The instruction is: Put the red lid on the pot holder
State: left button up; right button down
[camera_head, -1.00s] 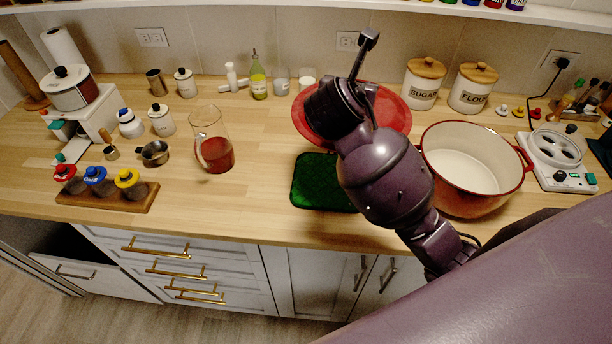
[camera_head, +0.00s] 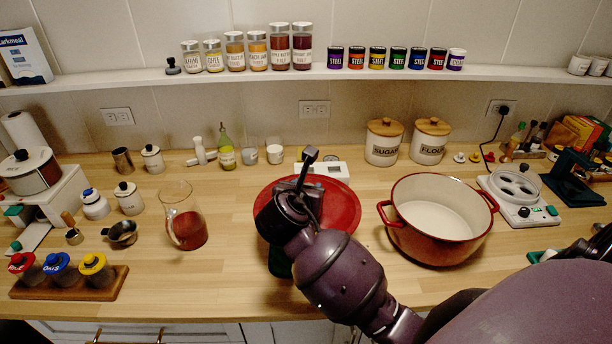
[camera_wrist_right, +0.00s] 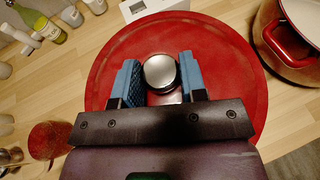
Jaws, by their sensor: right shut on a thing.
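The red lid (camera_head: 340,205) is a wide disc with a round metal knob (camera_wrist_right: 160,72). My right gripper (camera_wrist_right: 158,78) is shut on this knob, with a blue finger on each side. In the head view my wrist hides the knob and part of the lid. The lid also fills the middle of the right wrist view (camera_wrist_right: 235,75). The green pot holder (camera_head: 279,263) lies on the counter, mostly hidden behind the lid and my right arm. The lid overlaps its far part in the head view; the height between them cannot be told. My left gripper is not in view.
The open red pot (camera_head: 440,252) stands right of the lid, close to my arm. A glass jug with red liquid (camera_head: 187,229) stands to the left. A white scale (camera_head: 333,169) and canisters (camera_head: 383,143) are behind. Wooden counter (camera_head: 230,285) is bare left of the pot holder.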

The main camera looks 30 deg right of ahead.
jog(key=shift+f+b, duration=0.65)
jog(key=shift+f, duration=4.6)
jog(key=shift+f, duration=0.1)
jog(key=c, duration=0.7)
grip_release()
jog(key=shift+f, duration=0.1)
jog(key=v, duration=1.2)
jog(key=shift+p, duration=0.3)
jog(key=shift+s+a, duration=0.1)
jog(key=shift+a, duration=0.05)
